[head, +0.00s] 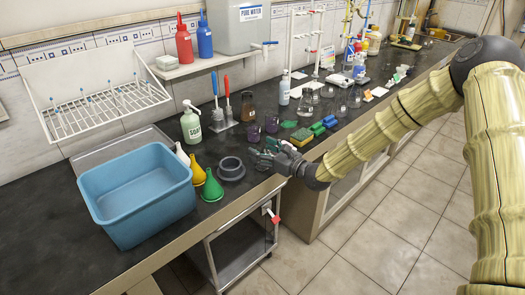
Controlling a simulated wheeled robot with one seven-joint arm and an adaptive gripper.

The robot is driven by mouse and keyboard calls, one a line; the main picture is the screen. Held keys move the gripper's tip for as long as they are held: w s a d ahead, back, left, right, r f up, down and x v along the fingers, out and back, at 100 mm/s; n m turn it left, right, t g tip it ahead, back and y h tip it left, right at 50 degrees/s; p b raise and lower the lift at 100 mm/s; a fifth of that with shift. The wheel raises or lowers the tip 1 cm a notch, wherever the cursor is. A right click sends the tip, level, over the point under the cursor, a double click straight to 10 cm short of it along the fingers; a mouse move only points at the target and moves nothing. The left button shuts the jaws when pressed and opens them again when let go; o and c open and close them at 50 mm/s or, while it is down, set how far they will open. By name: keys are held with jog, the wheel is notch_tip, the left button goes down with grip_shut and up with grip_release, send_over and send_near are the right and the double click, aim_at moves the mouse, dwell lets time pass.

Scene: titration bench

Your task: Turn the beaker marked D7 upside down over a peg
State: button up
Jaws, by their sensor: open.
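A white drying rack (92,92) with several blue-tipped pegs hangs on the wall at the left. Several small clear glass vessels (341,104) stand on the bench right of the middle. Two vessels with purple contents, one (253,134) nearer and one (271,123) farther back, stand just behind my gripper. No D7 mark is legible, so I cannot tell which vessel is that beaker. My gripper (262,158) is low over the front edge of the bench, open, with nothing visible in it. It is right of the grey ring-shaped stand and in front of the purple vessels.
A blue tub (140,205) stands at the left under the rack, beside yellow (195,172) and green (212,187) funnels and a grey ring (231,169). A soap bottle (191,125) and brushes (227,95) stand behind. Sponges (302,136) lie right of my gripper. A cart (240,245) stands below.

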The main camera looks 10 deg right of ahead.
jog(key=f+b+v, duration=0.1)
jog(key=b+v, duration=0.1)
jog(key=v, duration=1)
jog(key=s+a+f+n+g, duration=0.3)
jog(key=s+f+g, duration=0.1)
jog(key=s+f, duration=0.35)
jog(key=s+a+f+n+g+h, duration=0.1)
jog(key=s+a+f+n+g, duration=0.15)
jog(key=s+f+g, duration=0.5)
jog(key=s+a+f+n+g, duration=0.2)
jog(key=s+f+n, duration=0.25)
jog(key=s, duration=0.45)
jog(key=s+d+f+n+h, duration=0.5)
jog(key=s+d+f+n, duration=0.1)
jog(key=s, duration=0.4)
jog(key=s+d+f+n+h, duration=0.5)
jog(key=s+f+n, duration=0.4)
jog(key=s+n, duration=0.1)
jog(key=shift+s+d+n, duration=0.35)
jog(key=shift+d+n, duration=0.05)
jog(key=shift+n, duration=0.4)
jog(key=shift+o, duration=0.3)
